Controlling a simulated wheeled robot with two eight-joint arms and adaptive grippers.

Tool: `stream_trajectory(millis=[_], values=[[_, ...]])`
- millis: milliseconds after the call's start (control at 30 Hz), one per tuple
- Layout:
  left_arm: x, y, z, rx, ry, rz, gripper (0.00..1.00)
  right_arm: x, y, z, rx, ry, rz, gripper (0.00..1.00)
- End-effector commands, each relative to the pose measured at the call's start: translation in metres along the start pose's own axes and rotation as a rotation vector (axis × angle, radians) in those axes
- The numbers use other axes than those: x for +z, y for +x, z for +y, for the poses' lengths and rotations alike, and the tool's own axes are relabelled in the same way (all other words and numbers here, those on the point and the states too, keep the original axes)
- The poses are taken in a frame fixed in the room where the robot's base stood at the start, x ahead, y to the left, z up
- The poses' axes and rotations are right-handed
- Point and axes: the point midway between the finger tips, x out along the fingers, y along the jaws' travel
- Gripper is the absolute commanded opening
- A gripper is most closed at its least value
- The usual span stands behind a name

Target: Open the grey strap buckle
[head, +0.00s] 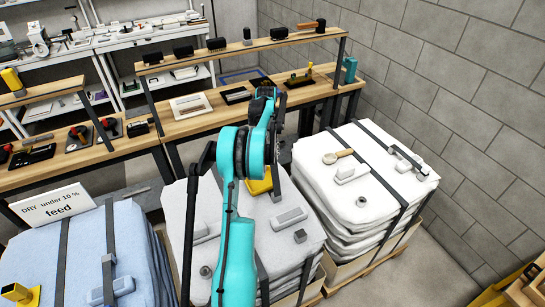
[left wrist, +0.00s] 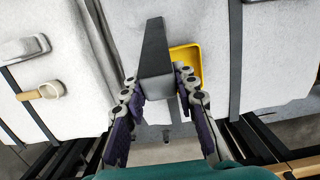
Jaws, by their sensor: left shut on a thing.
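My left gripper (left wrist: 158,82) is shut on a dark grey tapered piece (left wrist: 154,48) in the left wrist view, with one finger on each side. I take the piece for the lever of the grey strap buckle; its base is largely hidden. It stands over the far part of the middle white sack (head: 200,255), next to a yellow tray-like thing (left wrist: 190,55). That yellow thing also shows in the head view (head: 260,184), beside the dark gripper. My teal left arm covers part of the middle sack. My right gripper is not in view.
A right white sack stack (head: 330,185) carries dark straps and a wooden-handled tool (head: 338,156). A grey block (head: 290,217) lies on the middle sack. A wooden workbench (head: 215,118) runs behind.

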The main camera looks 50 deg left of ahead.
Motion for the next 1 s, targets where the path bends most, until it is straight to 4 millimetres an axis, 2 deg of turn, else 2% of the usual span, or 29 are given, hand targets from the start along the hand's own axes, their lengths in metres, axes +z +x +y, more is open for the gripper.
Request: stream_trajectory(millis=[100, 533, 567, 600, 633, 1000], values=[[-0.0058, 0.0002, -0.0012, 0.0, -0.002, -0.012, 0.0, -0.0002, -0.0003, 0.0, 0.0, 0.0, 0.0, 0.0], [-0.0078, -0.0001, -0.001, 0.002, -0.003, -0.016, 0.0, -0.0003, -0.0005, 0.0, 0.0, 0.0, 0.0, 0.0], [-0.0078, -0.0001, -0.001, 0.002, -0.003, -0.016, 0.33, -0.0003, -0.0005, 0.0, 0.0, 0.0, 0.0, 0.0], [-0.0076, 0.0, -0.0011, 0.002, -0.003, -0.017, 0.44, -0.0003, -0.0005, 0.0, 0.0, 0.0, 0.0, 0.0], [-0.0073, 0.0, -0.0011, 0.002, -0.003, -0.017, 0.5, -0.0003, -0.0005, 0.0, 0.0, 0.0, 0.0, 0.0], [-0.0057, -0.004, -0.0002, 0.001, -0.001, -0.021, 0.5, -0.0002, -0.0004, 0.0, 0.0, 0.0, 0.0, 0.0]])
